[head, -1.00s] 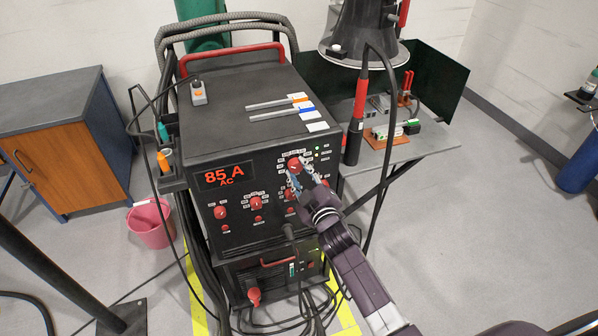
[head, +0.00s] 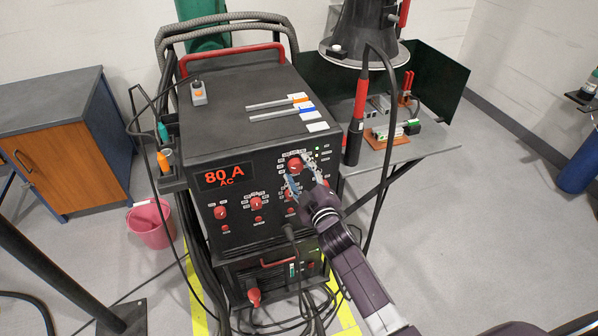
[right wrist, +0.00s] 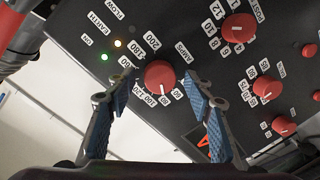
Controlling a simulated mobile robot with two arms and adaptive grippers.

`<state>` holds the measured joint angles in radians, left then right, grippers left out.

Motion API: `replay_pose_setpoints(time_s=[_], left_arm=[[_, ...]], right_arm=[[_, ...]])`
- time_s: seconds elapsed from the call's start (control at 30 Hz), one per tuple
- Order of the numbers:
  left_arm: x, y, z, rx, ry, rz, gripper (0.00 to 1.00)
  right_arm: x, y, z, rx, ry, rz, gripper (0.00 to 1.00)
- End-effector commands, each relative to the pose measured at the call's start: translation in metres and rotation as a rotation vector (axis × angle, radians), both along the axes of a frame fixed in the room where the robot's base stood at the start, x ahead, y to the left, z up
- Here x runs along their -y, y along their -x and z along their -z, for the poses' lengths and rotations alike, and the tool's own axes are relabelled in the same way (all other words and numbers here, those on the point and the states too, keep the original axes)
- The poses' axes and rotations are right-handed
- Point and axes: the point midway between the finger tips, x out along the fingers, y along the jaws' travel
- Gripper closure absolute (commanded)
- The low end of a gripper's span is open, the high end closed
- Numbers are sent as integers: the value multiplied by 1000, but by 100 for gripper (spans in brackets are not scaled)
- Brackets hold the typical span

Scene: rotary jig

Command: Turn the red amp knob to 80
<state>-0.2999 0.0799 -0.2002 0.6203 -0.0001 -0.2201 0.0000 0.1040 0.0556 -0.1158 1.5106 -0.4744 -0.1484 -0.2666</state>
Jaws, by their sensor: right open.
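The red amp knob (head: 294,165) is at the upper right of the black welder's front panel. The display (head: 224,175) reads 80 A AC. In the right wrist view the amp knob (right wrist: 160,76) sits between and beyond the blue fingertips, with its white mark toward the low-number end of the scale. My right gripper (head: 302,171) is open at the knob; it also shows in the right wrist view (right wrist: 163,95), with a gap on both sides of the knob. My left gripper is not in view.
Other red knobs (head: 220,212) sit on the same panel, some close to my right gripper. A torch with a red handle (head: 361,97) and its black cable hang to the right. A pink bucket (head: 150,224) stands left of the welder.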

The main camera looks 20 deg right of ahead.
Motion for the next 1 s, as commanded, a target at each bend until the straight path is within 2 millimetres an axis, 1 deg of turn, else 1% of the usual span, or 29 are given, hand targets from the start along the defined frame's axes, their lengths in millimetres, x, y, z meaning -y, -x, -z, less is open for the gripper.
replay_pose_setpoints(time_s=[0.17, 0.27, 0.37, 0.6, 0.7, 0.8, 0.9, 1.0], left_arm=[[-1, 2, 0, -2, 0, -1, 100], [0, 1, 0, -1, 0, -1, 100], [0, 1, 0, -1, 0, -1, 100], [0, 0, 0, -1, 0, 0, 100], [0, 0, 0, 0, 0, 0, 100], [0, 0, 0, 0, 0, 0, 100], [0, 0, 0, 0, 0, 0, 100], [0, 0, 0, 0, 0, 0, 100]], right_arm=[[0, 3, 0, 0, 0, 0, 52], [1, 12, 0, -1, 0, 0, 52], [1, 27, -1, -1, 0, 0, 52], [3, 76, -5, -3, -1, 0, 52], [3, 93, -8, -1, -1, 0, 52], [4, 106, -8, -1, 0, 0, 52], [4, 114, -10, -1, 0, 1, 52], [4, 118, -10, 0, 0, 0, 52]])
